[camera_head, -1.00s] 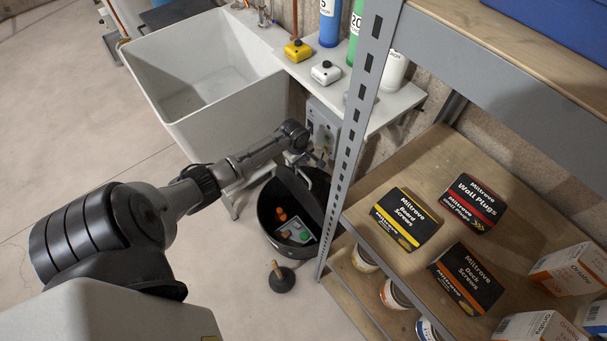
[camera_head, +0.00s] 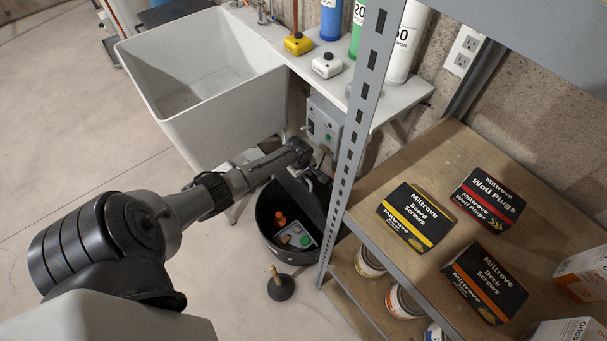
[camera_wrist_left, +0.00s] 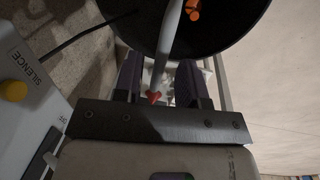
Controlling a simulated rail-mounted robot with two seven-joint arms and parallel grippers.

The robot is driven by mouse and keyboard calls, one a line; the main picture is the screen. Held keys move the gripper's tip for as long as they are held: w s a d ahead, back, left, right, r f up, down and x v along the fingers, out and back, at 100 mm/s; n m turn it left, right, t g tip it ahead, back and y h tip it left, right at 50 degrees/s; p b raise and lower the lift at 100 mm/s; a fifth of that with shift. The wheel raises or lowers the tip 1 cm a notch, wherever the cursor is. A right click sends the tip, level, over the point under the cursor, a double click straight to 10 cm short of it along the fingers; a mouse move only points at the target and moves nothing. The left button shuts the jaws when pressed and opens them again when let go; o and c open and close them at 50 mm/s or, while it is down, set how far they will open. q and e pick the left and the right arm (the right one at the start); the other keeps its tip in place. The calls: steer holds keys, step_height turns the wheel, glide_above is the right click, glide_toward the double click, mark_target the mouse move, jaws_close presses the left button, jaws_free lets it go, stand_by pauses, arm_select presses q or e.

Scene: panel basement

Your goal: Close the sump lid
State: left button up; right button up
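The sump (camera_head: 264,228) is a round black basin in the floor, left of the shelf post. Its dark lid (camera_head: 308,207) stands tilted up at the basin's right rear side, so the sump is open. My left gripper (camera_head: 320,175) is at the lid's upper end, small and dark there. In the left wrist view the two fingers (camera_wrist_left: 160,84) are apart. A thin light bar with a red tip (camera_wrist_left: 153,97) runs between or beyond them; I cannot tell if they touch it. The sump (camera_wrist_left: 235,38) shows beyond. My right gripper is in neither view.
Inside the sump lie orange pieces (camera_head: 281,219) and a grey unit with a green spot (camera_head: 304,240). A plunger (camera_head: 281,288) stands in front. A grey control box (camera_head: 323,124) is behind, a white sink (camera_head: 200,85) to the left, and a shelf post (camera_head: 352,160) close right.

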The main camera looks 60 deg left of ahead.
arm_select(q)
steer(key=shift+c, duration=0.5)
jaws_close()
